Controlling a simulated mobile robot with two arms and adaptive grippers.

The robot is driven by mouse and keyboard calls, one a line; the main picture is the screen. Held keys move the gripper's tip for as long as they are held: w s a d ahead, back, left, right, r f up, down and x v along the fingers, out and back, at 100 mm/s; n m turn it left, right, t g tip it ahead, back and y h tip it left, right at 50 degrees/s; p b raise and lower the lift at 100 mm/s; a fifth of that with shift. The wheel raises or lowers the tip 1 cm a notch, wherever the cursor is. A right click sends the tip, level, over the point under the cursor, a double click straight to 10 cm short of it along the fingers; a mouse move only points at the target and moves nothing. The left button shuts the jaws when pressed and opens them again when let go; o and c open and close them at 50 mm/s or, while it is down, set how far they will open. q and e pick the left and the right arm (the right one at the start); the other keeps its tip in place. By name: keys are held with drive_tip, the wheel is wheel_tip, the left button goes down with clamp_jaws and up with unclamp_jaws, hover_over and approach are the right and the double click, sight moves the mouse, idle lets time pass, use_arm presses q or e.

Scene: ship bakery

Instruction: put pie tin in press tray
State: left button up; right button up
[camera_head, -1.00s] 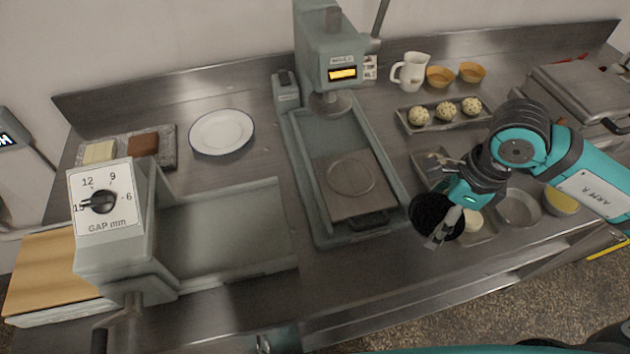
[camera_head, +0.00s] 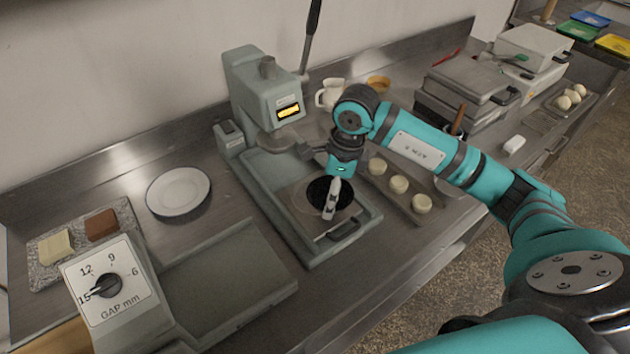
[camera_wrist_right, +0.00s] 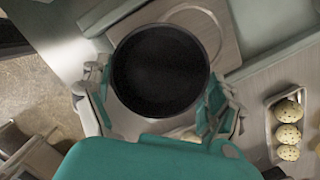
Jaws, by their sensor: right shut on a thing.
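The black round pie tin (camera_head: 321,190) is held in my right gripper (camera_head: 331,203), over the front part of the press. It also shows in the right wrist view (camera_wrist_right: 160,72), open side up, with the fingers (camera_wrist_right: 160,108) on either side of it. The press tray (camera_head: 318,230) is a flat metal plate with a ring mark and a dark front handle. The tin covers part of the ring; the ring's edge shows past the tin in the wrist view. I cannot tell how large the gap under the tin is. My left gripper is not in view.
The press head (camera_head: 267,95) stands behind the tray. A gap-dial machine (camera_head: 110,285) and a white plate (camera_head: 179,192) are to the left. A long tray with pale dough rounds (camera_head: 405,202) lies close on the right. A white jug (camera_head: 330,94) is behind.

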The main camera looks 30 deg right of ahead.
sight(318, 183)
drive_tip(key=w, duration=0.2)
drive_tip(key=w+a+p, duration=0.1)
drive_tip(key=w, duration=0.2)
drive_tip(key=shift+a+f, duration=0.1)
drive_tip(key=shift+f, duration=0.1)
wheel_tip(318, 183, down, 3)
drive_tip(key=shift+f+p, duration=0.15)
drive_tip(key=shift+p, duration=0.85)
drive_tip(key=shift+f+b, duration=0.35)
drive_tip(key=o, duration=0.8)
drive_tip(key=shift+r, duration=0.1)
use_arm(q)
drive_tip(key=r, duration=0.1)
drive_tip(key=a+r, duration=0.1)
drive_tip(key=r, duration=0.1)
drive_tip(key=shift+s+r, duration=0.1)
